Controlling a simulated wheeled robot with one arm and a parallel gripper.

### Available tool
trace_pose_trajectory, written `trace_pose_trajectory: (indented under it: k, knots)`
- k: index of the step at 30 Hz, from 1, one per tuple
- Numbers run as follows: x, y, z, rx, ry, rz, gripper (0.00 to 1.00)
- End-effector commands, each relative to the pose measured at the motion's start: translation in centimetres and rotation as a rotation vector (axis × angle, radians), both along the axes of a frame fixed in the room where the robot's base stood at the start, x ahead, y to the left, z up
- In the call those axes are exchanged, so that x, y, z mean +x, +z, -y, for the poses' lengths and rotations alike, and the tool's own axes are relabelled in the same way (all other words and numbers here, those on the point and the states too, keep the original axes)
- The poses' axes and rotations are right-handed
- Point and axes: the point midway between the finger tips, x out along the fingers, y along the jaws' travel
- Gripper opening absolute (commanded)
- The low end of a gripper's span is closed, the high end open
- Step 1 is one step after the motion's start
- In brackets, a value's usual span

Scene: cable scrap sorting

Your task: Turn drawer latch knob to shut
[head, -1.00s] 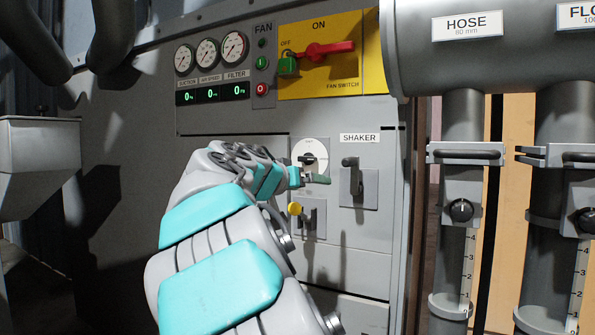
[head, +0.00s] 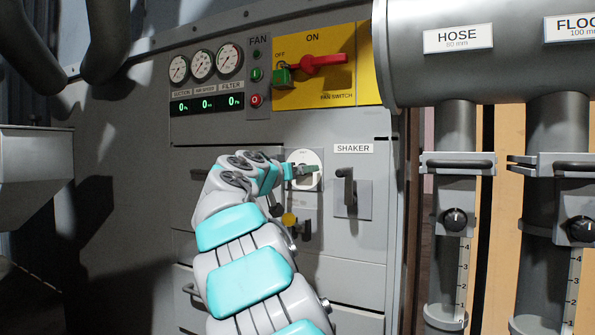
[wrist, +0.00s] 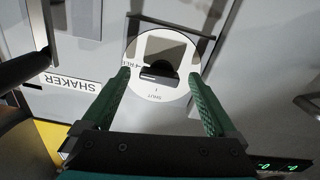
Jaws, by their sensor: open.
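The drawer latch knob is a black grip on a round white dial (head: 303,156), on the grey panel left of the SHAKER label. In the wrist view the picture is turned over; the dial (wrist: 147,52) carries SHUT and a partly hidden word at its left edge. The black knob (wrist: 160,73) lies crosswise in that view; I cannot tell which mark it points at. My gripper (wrist: 158,74) is open, its green fingers on either side of the knob in the picture; contact is not visible.
A shaker lever (head: 347,188) sticks out right of the dial. Above are the yellow fan switch plate (head: 345,88) with a red handle and green padlock. Pipes with gate valves (head: 455,219) stand at right.

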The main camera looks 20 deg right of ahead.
Motion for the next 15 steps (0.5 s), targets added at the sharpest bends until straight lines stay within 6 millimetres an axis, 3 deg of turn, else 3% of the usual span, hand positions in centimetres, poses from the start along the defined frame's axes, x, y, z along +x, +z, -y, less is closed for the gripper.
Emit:
trace_pose_trajectory:
  k: [9,15]
  knots:
    - [0.1,0.02,0.19,0.0,0.0,0.0,0.92]
    - [0.1,0.02,0.17,0.001,0.0,0.001,0.7]
